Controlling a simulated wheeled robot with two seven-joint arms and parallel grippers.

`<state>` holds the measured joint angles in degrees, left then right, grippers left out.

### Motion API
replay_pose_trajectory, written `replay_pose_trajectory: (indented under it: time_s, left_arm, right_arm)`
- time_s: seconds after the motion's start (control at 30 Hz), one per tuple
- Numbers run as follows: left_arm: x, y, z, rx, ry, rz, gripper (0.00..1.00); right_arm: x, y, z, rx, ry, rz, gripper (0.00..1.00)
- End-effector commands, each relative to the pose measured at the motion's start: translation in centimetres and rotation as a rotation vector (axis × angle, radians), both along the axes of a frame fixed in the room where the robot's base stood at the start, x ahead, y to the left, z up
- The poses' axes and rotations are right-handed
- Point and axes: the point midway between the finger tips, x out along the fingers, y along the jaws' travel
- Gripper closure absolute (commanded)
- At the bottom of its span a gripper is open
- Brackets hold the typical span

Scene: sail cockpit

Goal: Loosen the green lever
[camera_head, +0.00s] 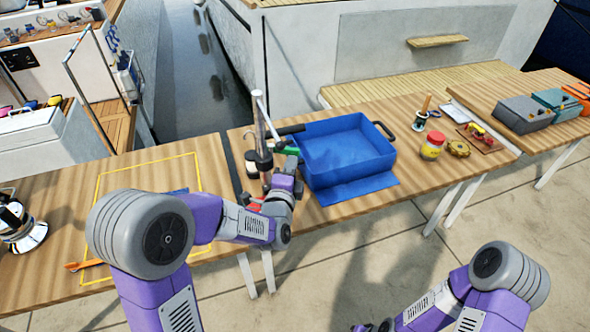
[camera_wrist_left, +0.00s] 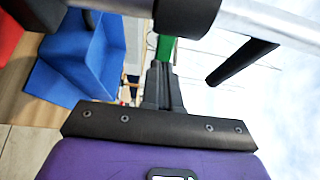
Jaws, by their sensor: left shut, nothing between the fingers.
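The green lever (camera_head: 288,150) sticks out to the right from a dark collar on an upright metal post (camera_head: 260,115). In the left wrist view, the green lever (camera_wrist_left: 166,48) shows just past my fingertips, below a black collar (camera_wrist_left: 187,15). My left gripper (camera_head: 289,165) is at the lever, with its fingers pressed together and nothing between them. Its fingers (camera_wrist_left: 162,72) point toward the lever's end in the wrist view; whether they touch it I cannot tell. My right arm shows at the lower right, but its gripper is not clearly in view.
A black handle (camera_head: 291,130) juts from the post above the green lever. A blue open bin (camera_head: 345,185) stands close on the right. A jar (camera_head: 432,147) and small items lie farther right. A yellow-outlined area (camera_head: 130,172) is on the left.

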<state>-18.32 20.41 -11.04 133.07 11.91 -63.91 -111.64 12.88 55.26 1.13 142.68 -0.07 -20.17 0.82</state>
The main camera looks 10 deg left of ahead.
Motion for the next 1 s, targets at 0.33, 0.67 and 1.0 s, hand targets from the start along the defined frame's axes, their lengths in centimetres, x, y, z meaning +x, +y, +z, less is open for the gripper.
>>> replay_pose_trajectory:
  time_s: [0.33,0.67,1.0]
  left_arm:
    - [0.5,0.5,0.0,0.000,0.000,0.007,1.00]
    - [1.3,0.0,-0.1,0.000,0.000,0.005,1.00]
    - [2.0,-0.2,0.0,0.000,-0.001,0.006,1.00]
  right_arm:
    - [0.0,0.0,0.1,0.000,0.001,0.000,1.00]
    - [0.0,0.0,0.0,0.000,0.001,0.000,1.00]
    - [0.0,0.0,0.0,0.000,0.001,0.000,1.00]
